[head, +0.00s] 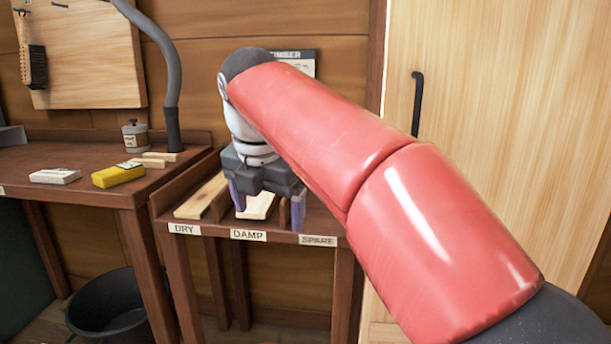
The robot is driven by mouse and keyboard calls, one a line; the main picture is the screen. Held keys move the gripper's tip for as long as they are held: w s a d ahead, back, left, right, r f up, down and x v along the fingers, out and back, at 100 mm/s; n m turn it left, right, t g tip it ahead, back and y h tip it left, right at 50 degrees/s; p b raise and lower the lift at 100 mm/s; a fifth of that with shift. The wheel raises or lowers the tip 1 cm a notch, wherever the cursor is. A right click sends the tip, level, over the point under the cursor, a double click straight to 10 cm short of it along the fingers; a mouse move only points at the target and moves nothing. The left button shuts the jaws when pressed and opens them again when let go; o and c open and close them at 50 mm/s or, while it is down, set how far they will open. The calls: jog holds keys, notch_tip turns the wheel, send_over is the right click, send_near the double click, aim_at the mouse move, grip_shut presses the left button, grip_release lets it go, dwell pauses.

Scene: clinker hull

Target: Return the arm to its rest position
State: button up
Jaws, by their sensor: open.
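My arm reaches in from the lower right, its red links crossing the middle of the head view. My gripper (268,208) points down over the small divided stand (164,203) labelled DRY, DAMP and SPARE. Its two purple fingers are apart, one on each side of the DAMP slot. A pale wooden piece (258,206) lies in the DAMP slot, between and behind the fingers. I cannot tell whether the fingers touch it. Another wooden piece (202,196) lies in the DRY slot. The SPARE slot is mostly hidden by my gripper and arm.
A workbench (75,150) at left holds a yellow block (118,175), a white block (55,176), a grey-lidded pot (135,136) and a grey flexible post (170,75). A black bucket (110,308) stands below. A pale door (480,110) is behind my arm at right.

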jog(key=s+d+f+m, duration=0.3)
jog(key=s+d+m, duration=0.1)
jog(key=d+m, duration=0.25)
jog(key=s+d+f+m, duration=0.3)
jog(key=d+m, duration=0.3)
jog(key=m, duration=0.1)
jog(key=s+d+f+m+t, duration=0.1)
jog(key=s+d+f+m, duration=0.3)
jog(key=f+m, duration=0.3)
jog(key=s+d+f+m+t, duration=0.1)
jog(key=s+d+f+m, duration=0.4)
jog(key=m, duration=0.5)
notch_tip(320, 180, down, 2)
jog(key=s, duration=0.2)
jog(key=shift+s+f, duration=0.2)
jog(key=shift+s, duration=0.1)
jog(key=shift+m, duration=0.25)
